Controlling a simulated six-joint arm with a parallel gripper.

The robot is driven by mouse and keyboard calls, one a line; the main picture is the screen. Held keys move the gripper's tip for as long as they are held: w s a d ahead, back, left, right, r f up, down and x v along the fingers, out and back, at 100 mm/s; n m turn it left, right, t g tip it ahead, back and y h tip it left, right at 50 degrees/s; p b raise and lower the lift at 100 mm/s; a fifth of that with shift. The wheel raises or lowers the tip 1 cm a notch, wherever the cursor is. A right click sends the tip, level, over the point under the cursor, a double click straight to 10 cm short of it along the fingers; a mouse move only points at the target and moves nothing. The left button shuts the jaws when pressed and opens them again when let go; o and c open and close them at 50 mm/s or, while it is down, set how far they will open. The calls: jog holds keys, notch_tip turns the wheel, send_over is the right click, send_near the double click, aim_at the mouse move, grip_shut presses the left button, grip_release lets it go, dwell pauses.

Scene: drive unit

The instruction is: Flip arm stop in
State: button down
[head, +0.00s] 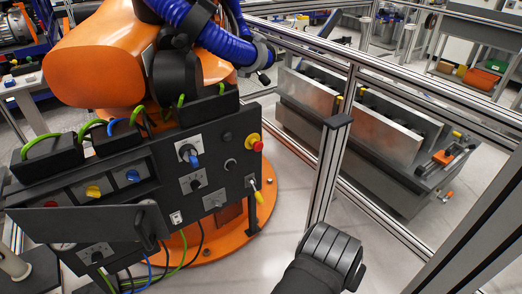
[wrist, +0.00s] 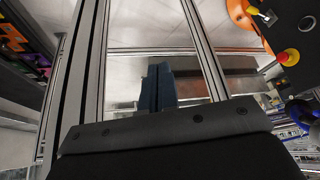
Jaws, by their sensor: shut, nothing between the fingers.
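A black control panel (head: 222,128) stands in front of the orange robot in the head view. On its right edge are a red mushroom button on a yellow collar (head: 255,143) and, below it, a small lever with a yellow tip (head: 257,191), hanging downward. I cannot tell which control is the arm stop. In the wrist view, the red button (wrist: 287,57) and the lever (wrist: 263,16) show at the upper right. My gripper (wrist: 157,72) is shut and empty, well apart from both. In the head view my dark wrist (head: 322,260) is low, right of the panel; my fingers cannot be made out there.
An aluminium fence post (head: 327,175) and rails stand just behind my wrist. A grey conveyor-like unit (head: 350,130) is beyond the fence. More switches and knobs (head: 188,153) cover the panel, with cables hanging below. Pale floor lies between panel and post.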

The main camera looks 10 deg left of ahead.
aim_at(260, 148)
jog(key=w+a+f+m+y, duration=0.1)
jog(key=w+a+m+y, duration=0.25)
jog(key=w, duration=0.65)
jog(key=w+a+m+y, duration=0.3)
jog(key=w+a+y, duration=0.15)
jog(key=w, duration=0.65)
jog(key=w+a+f+m+y, duration=0.1)
jog(key=w+a+m+y, duration=0.3)
jog(key=w, duration=0.6)
jog(key=w+a+f+m+t+y, duration=0.2)
jog(key=w+f+m+t, duration=0.5)
jog(key=w+f, duration=1.1)
jog(key=shift+w+a+f+m+t+y, duration=0.35)
jog(key=shift+f+m, duration=0.85)
jog(key=shift+m, duration=1.15)
jog(key=x, duration=1.4)
jog(key=shift+r, duration=0.15)
